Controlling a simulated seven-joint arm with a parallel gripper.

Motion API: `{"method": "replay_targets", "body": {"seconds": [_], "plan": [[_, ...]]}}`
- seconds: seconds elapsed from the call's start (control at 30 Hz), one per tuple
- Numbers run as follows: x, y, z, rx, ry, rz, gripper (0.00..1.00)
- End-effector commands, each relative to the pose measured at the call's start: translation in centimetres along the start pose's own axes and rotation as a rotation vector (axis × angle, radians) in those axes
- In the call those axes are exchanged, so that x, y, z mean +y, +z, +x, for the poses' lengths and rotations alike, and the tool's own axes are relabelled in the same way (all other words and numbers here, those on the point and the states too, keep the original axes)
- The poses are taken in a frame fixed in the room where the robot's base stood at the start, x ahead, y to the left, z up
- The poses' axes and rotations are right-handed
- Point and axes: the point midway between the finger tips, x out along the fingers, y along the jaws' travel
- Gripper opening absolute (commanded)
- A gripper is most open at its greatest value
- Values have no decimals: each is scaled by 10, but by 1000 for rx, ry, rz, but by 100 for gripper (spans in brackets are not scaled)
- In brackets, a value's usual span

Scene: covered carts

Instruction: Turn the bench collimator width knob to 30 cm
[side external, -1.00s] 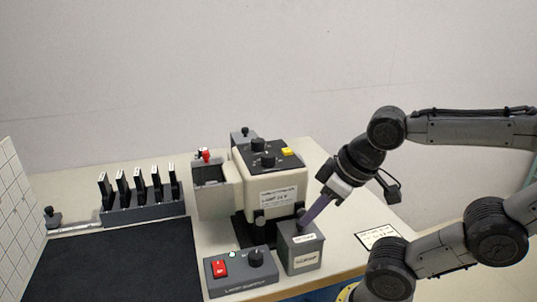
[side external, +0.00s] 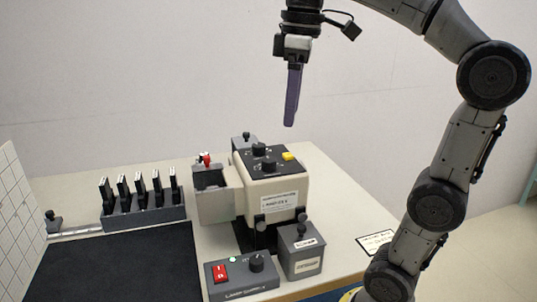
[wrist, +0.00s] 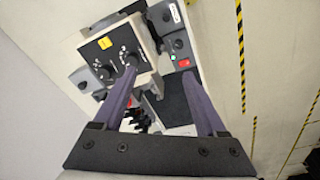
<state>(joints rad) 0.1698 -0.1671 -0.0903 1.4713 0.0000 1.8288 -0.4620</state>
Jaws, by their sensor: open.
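The bench collimator (side external: 275,192) is a cream box with a dark top panel in the middle of the bench. Two black knobs and a yellow button (side external: 288,156) sit on that panel; the nearer knob (side external: 269,165) and the farther knob (side external: 259,150) stand close together. In the wrist view the two knobs (wrist: 130,59) (wrist: 104,72) show below my gripper, but their scale marks are too small to read.
A grey lamp supply box (side external: 240,275) with a red switch and knob stands in front. A grey box (side external: 301,252) with a small knob is right of it. A rack of dark slides (side external: 145,207) is at left, behind a black mat (side external: 120,262). The air around my gripper is clear.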

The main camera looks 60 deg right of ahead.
Motion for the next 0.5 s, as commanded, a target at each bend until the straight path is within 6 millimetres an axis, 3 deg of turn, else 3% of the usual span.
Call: {"method": "replay_targets", "body": {"seconds": [0.1, 0.23, 0.5], "plan": [[28, -26, -9, -41, -17, 23, 74], [54, -48, -6, -56, -22, 62, 74], [71, -55, 14, -93, -41, 96, 74]]}}
